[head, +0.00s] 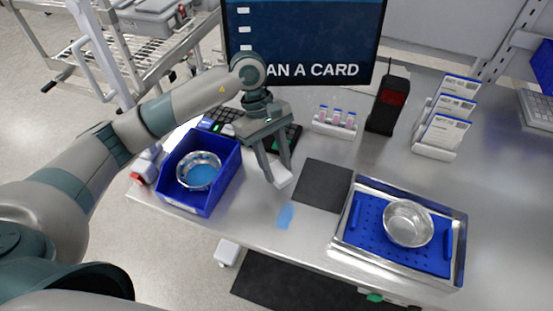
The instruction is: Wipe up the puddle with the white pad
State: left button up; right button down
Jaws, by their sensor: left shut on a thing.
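A small light-blue puddle (286,215) lies on the steel table near its front edge, left of the tray. My left gripper (276,176) points down over the table and is shut on the white pad (280,177). The pad is behind and slightly left of the puddle, apart from it in the picture. I cannot tell whether the pad touches the table. My right gripper is not in view.
A blue bin (212,205) with a metal bowl stands left of the pad. A dark mat (322,185) lies to its right. A steel tray (462,235) with a blue perforated insert and a metal bowl (407,224) is farther right. A tube rack (334,128) and black device (388,105) stand behind.

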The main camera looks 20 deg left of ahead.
pick_arm(q)
jog(key=shift+f, duration=1.8)
jog(key=shift+f+b, duration=0.55)
jog(key=shift+b, duration=0.3)
jog(key=shift+f+b, duration=0.45)
jog(key=shift+b, duration=0.1)
jog(key=shift+s, duration=0.15)
jog(key=shift+s, duration=0.5)
jog(key=shift+s+b, duration=0.5)
jog(key=shift+s, duration=0.65)
jog(key=shift+s+a, duration=0.1)
jog(key=shift+s, duration=0.05)
